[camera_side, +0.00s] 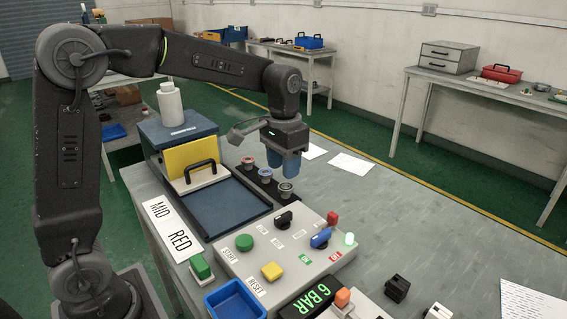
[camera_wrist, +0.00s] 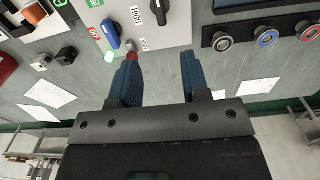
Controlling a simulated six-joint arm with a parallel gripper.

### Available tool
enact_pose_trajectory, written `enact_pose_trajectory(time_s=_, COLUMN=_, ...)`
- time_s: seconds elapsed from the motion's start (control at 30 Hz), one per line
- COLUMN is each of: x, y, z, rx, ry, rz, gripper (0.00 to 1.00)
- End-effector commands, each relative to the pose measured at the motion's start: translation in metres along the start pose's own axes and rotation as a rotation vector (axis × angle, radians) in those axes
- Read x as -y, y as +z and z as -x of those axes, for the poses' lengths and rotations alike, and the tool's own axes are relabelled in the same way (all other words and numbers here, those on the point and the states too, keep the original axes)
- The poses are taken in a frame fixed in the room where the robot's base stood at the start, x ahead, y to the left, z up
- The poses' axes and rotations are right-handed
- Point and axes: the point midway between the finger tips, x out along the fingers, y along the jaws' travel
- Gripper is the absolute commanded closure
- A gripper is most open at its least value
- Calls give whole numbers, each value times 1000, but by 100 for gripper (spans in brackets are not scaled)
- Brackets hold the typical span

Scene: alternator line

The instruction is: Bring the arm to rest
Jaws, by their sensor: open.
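My gripper (camera_side: 283,163) hangs from my arm above the grey table, pointing down, with its blue fingers apart and nothing between them. In the wrist view my gripper (camera_wrist: 160,75) shows two spread blue fingers over bare table and the edge of the control panel. In the side view it is just behind and beside a row of round parts (camera_side: 265,174) in a black holder. The control panel (camera_side: 300,252) lies in front of it, with a green button, a yellow button, a black knob, a blue knob and a lit green lamp.
A blue box (camera_side: 180,132) with a white bottle (camera_side: 170,103) and a yellow panel stands left of the gripper. A dark blue tray (camera_side: 225,208) lies before it. A small blue bin (camera_side: 235,300) is at the front. The table's right side is mostly clear, with paper sheets (camera_side: 351,164).

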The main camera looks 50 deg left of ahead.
Motion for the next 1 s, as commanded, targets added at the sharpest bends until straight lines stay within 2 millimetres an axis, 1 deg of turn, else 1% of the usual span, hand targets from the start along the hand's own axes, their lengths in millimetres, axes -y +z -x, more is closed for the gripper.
enact_pose_trajectory(time_s=0.23, x=0, y=1, z=1, rx=-2, ry=0, rz=0, gripper=57)
enact_pose_trajectory(time_s=0.37, x=-2, y=13, z=10, rx=-33, ry=-2, rz=0, gripper=57)
enact_pose_trajectory(time_s=0.47, x=-7, y=36, z=23, rx=-89, ry=-6, rz=2, gripper=57)
enact_pose_trajectory(time_s=0.57, x=-12, y=68, z=36, rx=-163, ry=-9, rz=5, gripper=57)
enact_pose_trajectory(time_s=0.6, x=-14, y=82, z=39, rx=-192, ry=-9, rz=6, gripper=57)
enact_pose_trajectory(time_s=0.67, x=-16, y=102, z=42, rx=-237, ry=-10, rz=6, gripper=57)
enact_pose_trajectory(time_s=0.7, x=-18, y=114, z=43, rx=-268, ry=-10, rz=7, gripper=57)
enact_pose_trajectory(time_s=0.8, x=-21, y=145, z=42, rx=-341, ry=-10, rz=10, gripper=57)
enact_pose_trajectory(time_s=0.9, x=-24, y=170, z=36, rx=-405, ry=-8, rz=13, gripper=57)
enact_pose_trajectory(time_s=1.0, x=-26, y=187, z=30, rx=-451, ry=-6, rz=14, gripper=57)
